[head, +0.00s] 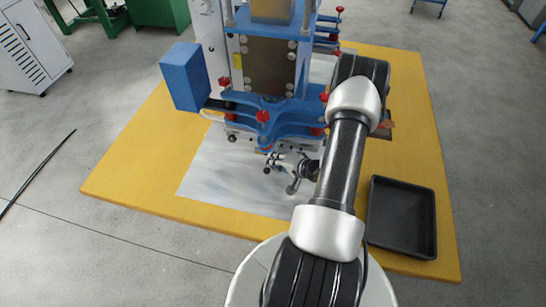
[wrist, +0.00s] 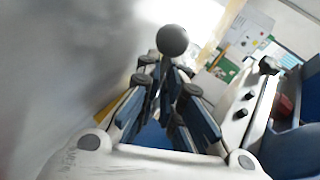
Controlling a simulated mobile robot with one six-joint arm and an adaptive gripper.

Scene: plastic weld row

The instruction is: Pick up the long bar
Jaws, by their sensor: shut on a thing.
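My gripper (head: 280,165) is low at the front of the blue machine, over the pale sheet on the table. In the wrist view my gripper (wrist: 168,85) has its fingers closed around a thin dark stem topped by a black ball (wrist: 172,40). Most of this ball-ended rod is hidden between the fingers, and its length cannot be told. In the head view it is too small to make out. A long thin black bar (head: 36,172) lies on the floor at the left, well away from my gripper.
The blue machine (head: 270,115) with red knobs stands on the yellow table (head: 130,170). A blue box (head: 185,77) juts from its left side. An empty black tray (head: 402,218) lies right of my arm. The table's front left is clear.

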